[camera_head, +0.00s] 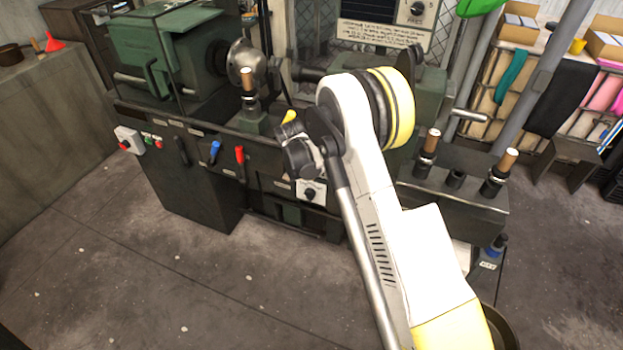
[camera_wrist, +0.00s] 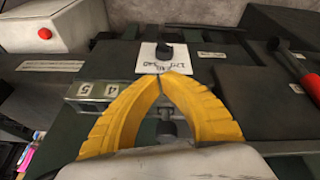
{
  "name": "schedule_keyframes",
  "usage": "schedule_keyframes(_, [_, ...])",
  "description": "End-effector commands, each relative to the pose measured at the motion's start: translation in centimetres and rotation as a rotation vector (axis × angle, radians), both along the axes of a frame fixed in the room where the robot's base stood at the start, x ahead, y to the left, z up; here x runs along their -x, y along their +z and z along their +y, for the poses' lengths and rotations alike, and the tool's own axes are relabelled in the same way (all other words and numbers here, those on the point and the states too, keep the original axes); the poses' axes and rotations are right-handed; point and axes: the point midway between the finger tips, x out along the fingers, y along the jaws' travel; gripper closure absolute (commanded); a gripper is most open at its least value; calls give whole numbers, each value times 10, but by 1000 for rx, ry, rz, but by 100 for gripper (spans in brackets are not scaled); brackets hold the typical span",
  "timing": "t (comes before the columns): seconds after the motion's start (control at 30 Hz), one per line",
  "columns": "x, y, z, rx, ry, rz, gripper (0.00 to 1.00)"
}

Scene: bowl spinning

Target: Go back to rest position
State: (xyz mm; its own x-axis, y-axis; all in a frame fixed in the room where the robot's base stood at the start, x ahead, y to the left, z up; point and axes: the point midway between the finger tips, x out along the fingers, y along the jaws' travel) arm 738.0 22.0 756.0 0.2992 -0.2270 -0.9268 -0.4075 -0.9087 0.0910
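My gripper (camera_wrist: 160,76) shows in the wrist view with its two yellow fingers closed and their tips together. Nothing shows between them. The tips appear just in front of a black knob (camera_wrist: 165,52) on a white label plate; I cannot tell whether they touch it. In the head view my arm reaches up from the lower right and bends over the front of a green spinning lathe (camera_head: 160,45). A small yellow fingertip (camera_head: 290,117) shows beside my dark wrist there; the rest of the gripper is hidden. The knob plate (camera_head: 311,191) is on the lathe's front.
Blue (camera_head: 215,151) and red (camera_head: 240,155) levers stick out from the lathe front. A white switch box (camera_head: 130,139) with a red button is at left. Wooden-handled tools (camera_head: 498,172) stand in a rack at right. The floor (camera_head: 150,270) at lower left is clear.

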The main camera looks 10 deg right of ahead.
Motion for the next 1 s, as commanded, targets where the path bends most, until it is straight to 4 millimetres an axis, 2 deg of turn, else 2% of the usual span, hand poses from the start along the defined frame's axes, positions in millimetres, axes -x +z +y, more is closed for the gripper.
schedule_keyframes(0.03, [2,11,4,0,1,0,100])
schedule_keyframes(0.1, [3,18,8,0,1,0,100])
schedule_keyframes(0.37, [5,26,12,0,1,0,100])
schedule_keyframes(0.47, [7,37,11,-3,7,-3,100])
schedule_keyframes(0.57, [16,69,8,-10,31,-11,100])
schedule_keyframes(0.67, [35,116,3,-19,67,-26,100])
schedule_keyframes(0.8, [74,184,-4,-34,129,-53,100])
schedule_keyframes(0.87, [94,208,-7,-38,154,-66,100])
schedule_keyframes(1.0, [146,256,-14,-47,212,-98,100])
